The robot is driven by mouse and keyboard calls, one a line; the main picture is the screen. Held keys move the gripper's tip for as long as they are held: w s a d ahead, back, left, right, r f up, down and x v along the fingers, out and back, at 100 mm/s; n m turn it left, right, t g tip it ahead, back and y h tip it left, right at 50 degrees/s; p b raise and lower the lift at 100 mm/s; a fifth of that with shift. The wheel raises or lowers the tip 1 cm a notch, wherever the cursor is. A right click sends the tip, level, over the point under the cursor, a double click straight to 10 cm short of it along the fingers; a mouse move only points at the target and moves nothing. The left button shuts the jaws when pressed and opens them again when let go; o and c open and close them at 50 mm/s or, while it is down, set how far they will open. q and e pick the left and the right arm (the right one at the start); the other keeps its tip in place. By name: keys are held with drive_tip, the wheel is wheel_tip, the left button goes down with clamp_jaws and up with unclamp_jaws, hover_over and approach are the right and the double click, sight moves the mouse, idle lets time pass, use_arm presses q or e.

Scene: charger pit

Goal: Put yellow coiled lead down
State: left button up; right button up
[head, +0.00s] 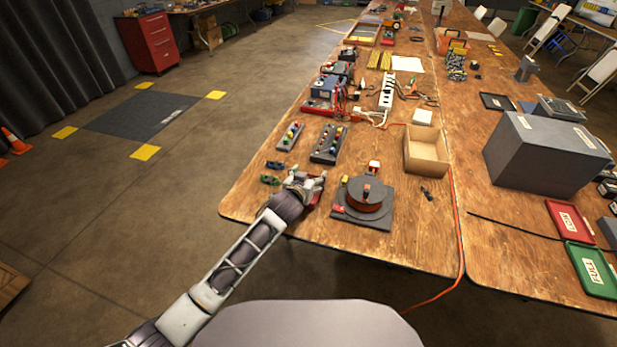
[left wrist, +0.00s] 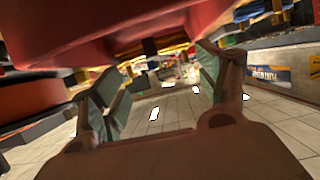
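My left gripper (head: 308,186) is over the near left part of the wooden table, just left of a grey base with a dark orange coil (head: 364,197). In the left wrist view its two green-padded fingers (left wrist: 155,92) are spread apart with no object held between them. A red surface (left wrist: 90,35) is close above the fingers and hides part of that view. I cannot clearly make out a yellow coiled lead. Two yellow strips (head: 380,60) lie farther back on the table, too small to identify. My right gripper is not in view.
Small toy cars (head: 271,179) are left of the gripper, and two trays of coloured knobs (head: 328,144) are behind it. Bare tabletop (head: 425,225) shows at the front.

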use_arm(q)
drive_tip(key=shift+o, duration=0.9)
drive_tip(key=shift+s+f, duration=0.1)
drive_tip(key=shift+f, duration=0.3)
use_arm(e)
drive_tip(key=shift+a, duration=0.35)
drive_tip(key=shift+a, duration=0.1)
